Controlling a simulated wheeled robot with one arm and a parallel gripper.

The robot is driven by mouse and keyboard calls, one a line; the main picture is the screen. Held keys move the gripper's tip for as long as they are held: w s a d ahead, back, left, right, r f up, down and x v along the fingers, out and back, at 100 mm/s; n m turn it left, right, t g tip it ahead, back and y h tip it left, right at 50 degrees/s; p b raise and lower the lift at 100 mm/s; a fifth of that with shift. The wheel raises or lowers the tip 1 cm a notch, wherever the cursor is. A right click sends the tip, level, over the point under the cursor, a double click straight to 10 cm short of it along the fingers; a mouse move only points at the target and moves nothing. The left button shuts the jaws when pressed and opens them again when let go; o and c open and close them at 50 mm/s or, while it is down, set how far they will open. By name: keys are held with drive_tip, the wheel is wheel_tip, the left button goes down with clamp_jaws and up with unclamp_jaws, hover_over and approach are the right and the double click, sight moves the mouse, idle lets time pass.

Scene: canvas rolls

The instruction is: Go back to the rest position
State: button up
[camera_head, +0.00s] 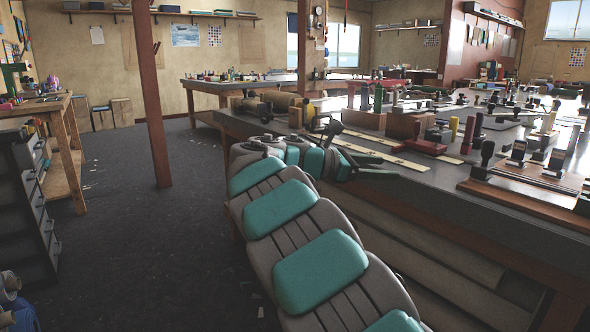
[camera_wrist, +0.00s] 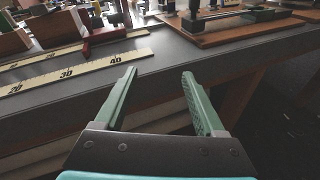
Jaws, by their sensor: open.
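My gripper (camera_wrist: 158,82) is open and empty in the wrist view, with its two green fingers spread apart. It is in front of the edge of the grey worktable (camera_wrist: 210,52), and nothing lies between the fingers. In the head view my gripper (camera_head: 378,182) shows small at the end of my grey and teal arm, beside the long worktable (camera_head: 440,188). My arm stretches from the bottom of the picture along the table's near side.
Yellow rulers (camera_wrist: 75,72) lie near the table edge. A wooden board (camera_head: 535,188) with stamp-like tools lies on the right of the table. Canvas rolls (camera_head: 450,245) fill the shelf below. A reddish post (camera_head: 151,95) stands left; the dark floor (camera_head: 140,245) is mostly clear.

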drive_tip(key=s+d+f+m+g+y, duration=0.2)
drive_tip(key=s+d+f+m, duration=0.15)
drive_tip(key=s, duration=0.35)
drive_tip(key=s+d+f+m+g+y, duration=0.1)
drive_tip(key=s+d+f+m+y, duration=0.15)
drive_tip(key=s+f, duration=0.4)
drive_tip(key=s+d+f+m+g+y, duration=0.2)
drive_tip(key=s+d+m, duration=0.15)
drive_tip(key=s, duration=0.55)
drive_tip(key=s+a+f+m+y, duration=0.4)
drive_tip(key=s+a+f, duration=0.3)
drive_tip(key=s, duration=0.5)
drive_tip(key=s+a+f+m+g+y, duration=0.1)
drive_tip(key=s+a+f+m+y, duration=0.4)
drive_tip(key=s, duration=0.7)
wheel_tip(320, 180, down, 3)
drive_tip(key=shift+s+a+r+m, duration=0.15)
drive_tip(key=shift+a+m, duration=0.2)
drive_tip(key=shift+a, duration=0.6)
